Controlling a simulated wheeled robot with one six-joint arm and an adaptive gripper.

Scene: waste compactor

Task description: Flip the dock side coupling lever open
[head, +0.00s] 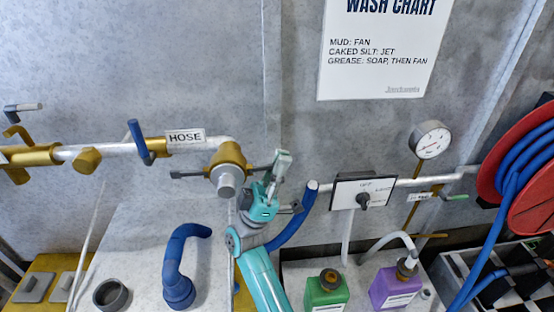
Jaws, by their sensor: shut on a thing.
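A brass coupling (229,154) with a grey end cap sits on the pale pipe, right of the HOSE label. A dark lever (188,174) sticks out to its left, roughly level. A second dark lever (260,168) sticks out to its right, also roughly level, and reaches my gripper. No label shows which lever is the dock side one. My gripper (277,168), teal with grey fingers, comes up from below and is shut on the right lever. The fingers hide that lever's outer end.
A blue hose (293,228) rises close to the right of my gripper. A switch panel (362,191) and a gauge (430,140) are farther right. Green (325,292) and purple (395,287) bottles stand below. A blue-handled valve (140,142) is on the pipe at left.

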